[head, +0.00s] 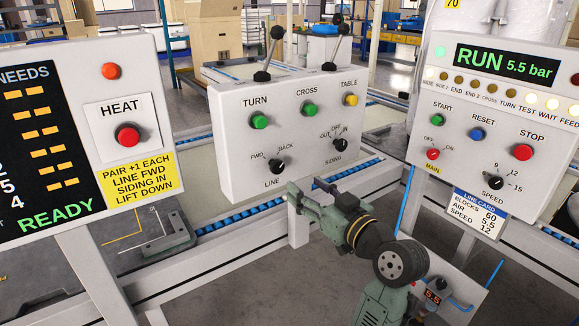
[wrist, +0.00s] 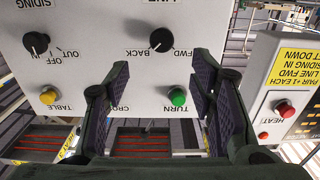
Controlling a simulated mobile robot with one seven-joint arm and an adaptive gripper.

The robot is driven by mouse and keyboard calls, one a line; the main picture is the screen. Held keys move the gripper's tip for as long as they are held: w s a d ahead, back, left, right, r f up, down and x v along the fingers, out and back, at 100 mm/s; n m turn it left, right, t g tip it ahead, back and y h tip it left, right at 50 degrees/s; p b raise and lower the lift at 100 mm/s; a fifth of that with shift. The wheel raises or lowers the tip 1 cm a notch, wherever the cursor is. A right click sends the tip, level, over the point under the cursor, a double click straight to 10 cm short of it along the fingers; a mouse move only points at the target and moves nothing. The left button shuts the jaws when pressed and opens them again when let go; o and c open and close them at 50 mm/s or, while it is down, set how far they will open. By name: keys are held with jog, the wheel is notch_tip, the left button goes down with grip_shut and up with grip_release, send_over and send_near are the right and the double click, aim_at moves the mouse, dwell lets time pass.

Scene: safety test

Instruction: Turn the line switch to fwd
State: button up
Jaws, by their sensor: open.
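The black line switch (head: 277,166) is a round knob on the white middle panel, with FWD on its left and BACK on its right. In the wrist view, which is upside down, the knob (wrist: 161,40) has a pale pointer mark that seems to aim toward BACK. My gripper (head: 293,194) is in front of the panel, just below and right of the knob in the head view. In the wrist view my gripper (wrist: 159,68) is open and empty, its fingers apart on either side of the knob's column. The knob lies beyond the fingertips, apparently untouched.
The siding switch (head: 314,170) is right of the line switch. The green turn button (head: 260,121), green cross button (head: 310,109), yellow table button (head: 351,100) and two levers (head: 270,52) share the panel. The heat panel (head: 75,205) stands left, the RUN panel (head: 462,178) right.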

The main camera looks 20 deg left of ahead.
aim_at(279, 167)
jog(key=p+x, duration=0.2)
jog(key=x, duration=0.8)
jog(key=shift+a, duration=0.1)
jog(key=shift+c, duration=0.4)
jog(key=c, duration=1)
